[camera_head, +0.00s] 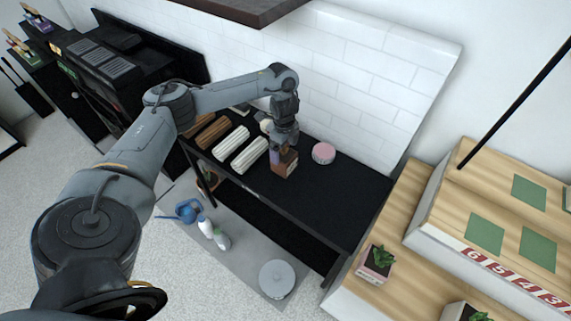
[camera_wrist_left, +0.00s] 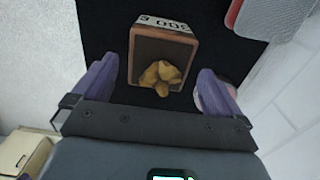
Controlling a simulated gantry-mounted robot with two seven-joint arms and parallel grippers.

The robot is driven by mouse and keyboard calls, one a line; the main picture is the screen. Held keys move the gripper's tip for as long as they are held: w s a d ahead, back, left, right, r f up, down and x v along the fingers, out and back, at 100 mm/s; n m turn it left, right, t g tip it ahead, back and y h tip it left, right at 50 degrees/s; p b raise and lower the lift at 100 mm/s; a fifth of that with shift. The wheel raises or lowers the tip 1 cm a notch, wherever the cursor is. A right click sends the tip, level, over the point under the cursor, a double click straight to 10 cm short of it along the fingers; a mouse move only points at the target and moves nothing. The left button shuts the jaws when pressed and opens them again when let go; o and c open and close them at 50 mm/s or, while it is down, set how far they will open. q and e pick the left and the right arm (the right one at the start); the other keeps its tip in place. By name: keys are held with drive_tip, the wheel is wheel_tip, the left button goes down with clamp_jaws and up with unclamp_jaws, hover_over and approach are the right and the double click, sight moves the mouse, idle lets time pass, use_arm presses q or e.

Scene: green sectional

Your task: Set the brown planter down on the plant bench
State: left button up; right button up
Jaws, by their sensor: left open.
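The brown planter (camera_head: 285,165) is a small square box on a black-topped bench (camera_head: 335,195), near its back wall. In the left wrist view the brown planter (camera_wrist_left: 165,48) has a pale label with dark characters and a yellowish-brown plant inside. My left gripper (camera_head: 283,150) is above and around it in the head view. In the left wrist view my left gripper (camera_wrist_left: 158,85) is open, with one purple finger on each side of the planter and gaps visible. The planter's underside is hidden. My right gripper is out of view.
White rolls (camera_head: 240,147) and brown rolls (camera_head: 210,132) lie left of the planter, and a round pink-topped item (camera_head: 323,153) stands to its right. The bench top further right is clear. A wooden stepped stand (camera_head: 390,290) holds a potted plant (camera_head: 376,262).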

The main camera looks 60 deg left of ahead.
use_arm(q)
drive_tip(key=shift+f+b, duration=2.15)
drive_tip(key=shift+f, duration=1.6)
drive_tip(key=shift+c, duration=0.5)
drive_tip(key=shift+r, duration=0.1)
drive_tip(key=c, duration=1.1)
drive_tip(key=shift+r, duration=0.15)
